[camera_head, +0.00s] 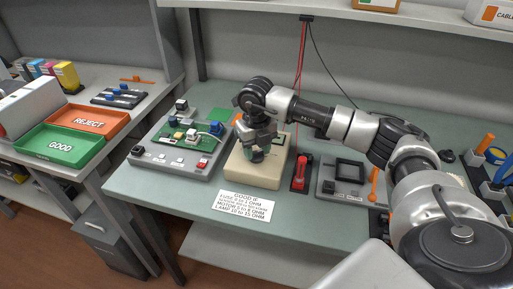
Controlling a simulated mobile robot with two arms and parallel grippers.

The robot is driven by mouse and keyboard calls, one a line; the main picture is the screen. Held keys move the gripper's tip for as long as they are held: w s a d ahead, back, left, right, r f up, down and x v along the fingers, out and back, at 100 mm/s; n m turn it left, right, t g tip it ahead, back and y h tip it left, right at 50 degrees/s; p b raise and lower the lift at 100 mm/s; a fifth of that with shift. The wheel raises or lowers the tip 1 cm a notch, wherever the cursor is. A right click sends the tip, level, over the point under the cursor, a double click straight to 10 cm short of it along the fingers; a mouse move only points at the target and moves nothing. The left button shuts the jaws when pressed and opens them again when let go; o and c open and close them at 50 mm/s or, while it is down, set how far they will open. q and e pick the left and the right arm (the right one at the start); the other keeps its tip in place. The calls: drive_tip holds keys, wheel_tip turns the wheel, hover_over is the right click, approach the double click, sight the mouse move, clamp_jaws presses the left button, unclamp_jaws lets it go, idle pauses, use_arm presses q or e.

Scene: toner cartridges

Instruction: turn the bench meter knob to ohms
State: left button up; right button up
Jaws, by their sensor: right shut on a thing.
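The bench meter (240,173) is a beige box standing on the green-grey bench, left of the middle of the picture. My right gripper (257,153) reaches down onto its top face from the right. It is shut on the meter's knob. The fingers hide the knob and most of the dial face, so I cannot read which setting it points to. My left gripper is not in view.
Left of the meter is a grey test fixture (172,164) with a green board. A printed card (243,206) lies in front. GOOD (61,145) and REJECT (88,123) trays sit on the left table.

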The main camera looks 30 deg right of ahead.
sight(257, 152)
drive_tip(key=shift+m, duration=1.1)
drive_tip(key=o, duration=0.9)
wheel_tip(257, 152, up, 11)
drive_tip(key=shift+f+b, duration=0.1)
drive_tip(key=shift+b, duration=0.25)
